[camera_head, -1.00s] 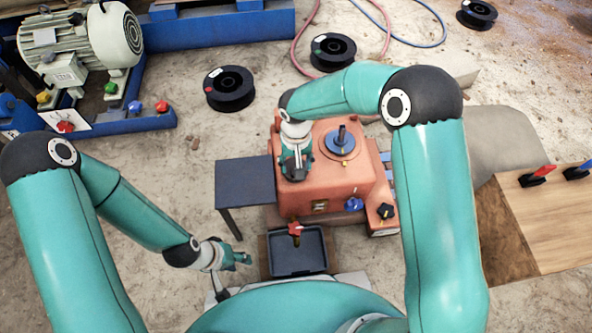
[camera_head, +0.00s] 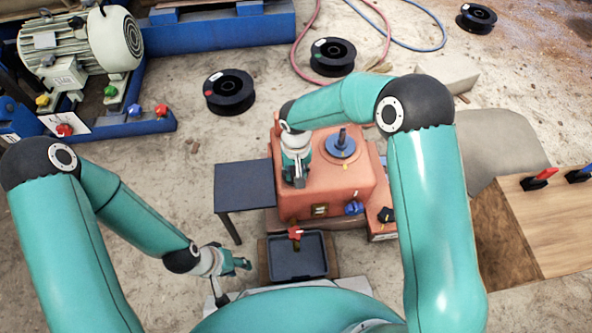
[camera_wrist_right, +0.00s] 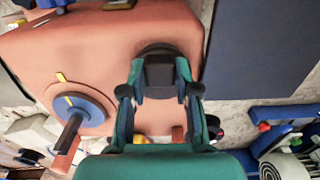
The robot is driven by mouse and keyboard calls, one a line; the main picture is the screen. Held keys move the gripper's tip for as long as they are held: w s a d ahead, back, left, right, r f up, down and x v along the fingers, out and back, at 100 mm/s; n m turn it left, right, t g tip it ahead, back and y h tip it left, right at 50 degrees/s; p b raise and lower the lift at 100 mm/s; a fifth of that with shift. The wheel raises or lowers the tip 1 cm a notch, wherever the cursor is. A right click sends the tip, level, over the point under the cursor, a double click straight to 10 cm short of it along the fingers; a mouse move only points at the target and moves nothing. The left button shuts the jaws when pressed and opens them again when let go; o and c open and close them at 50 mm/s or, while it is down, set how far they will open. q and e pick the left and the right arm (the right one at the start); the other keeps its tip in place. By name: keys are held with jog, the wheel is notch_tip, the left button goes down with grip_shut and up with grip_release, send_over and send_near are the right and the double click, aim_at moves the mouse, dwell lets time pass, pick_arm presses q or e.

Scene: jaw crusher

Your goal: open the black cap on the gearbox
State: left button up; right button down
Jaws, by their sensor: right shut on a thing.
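The orange gearbox (camera_head: 335,196) stands in the middle of the head view. My right gripper (camera_head: 296,182) points down onto the left part of its top. In the right wrist view, my right gripper (camera_wrist_right: 159,88) is shut on the black cap (camera_wrist_right: 160,70), with one finger on each side of it. The cap sits over a dark round base on the gearbox top; whether it is still seated cannot be told. In the head view the cap is hidden by the gripper. My left gripper (camera_head: 242,264) is beside the black tray, away from the gearbox; its finger gap is too small to tell.
A blue disc with an upright handle (camera_head: 342,143) is on the gearbox top, right of my right gripper. A dark side table (camera_head: 245,186) stands left of the gearbox. A black tray (camera_head: 325,262) lies below a red tap (camera_head: 295,233). A wooden bench (camera_head: 550,215) is at right.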

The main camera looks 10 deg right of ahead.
jog(key=w+r+g+p, duration=0.1)
jog(key=p, duration=0.3)
jog(key=shift+r+g, duration=0.2)
jog(key=shift+g, duration=0.1)
jog(key=shift+w+g+p, duration=0.2)
jog(key=shift+g+p, duration=0.3)
jog(key=shift+p, duration=0.05)
jog(key=shift+w+r+g, duration=0.1)
jog(key=shift+w+g, duration=0.1)
jog(key=shift+g, duration=0.3)
jog(key=shift+w+r+g+b, duration=0.1)
jog(key=shift+w+g+b, duration=0.3)
jog(key=shift+g+b, duration=0.45)
jog(key=shift+r+b, duration=0.25)
jog(key=shift+b, duration=0.05)
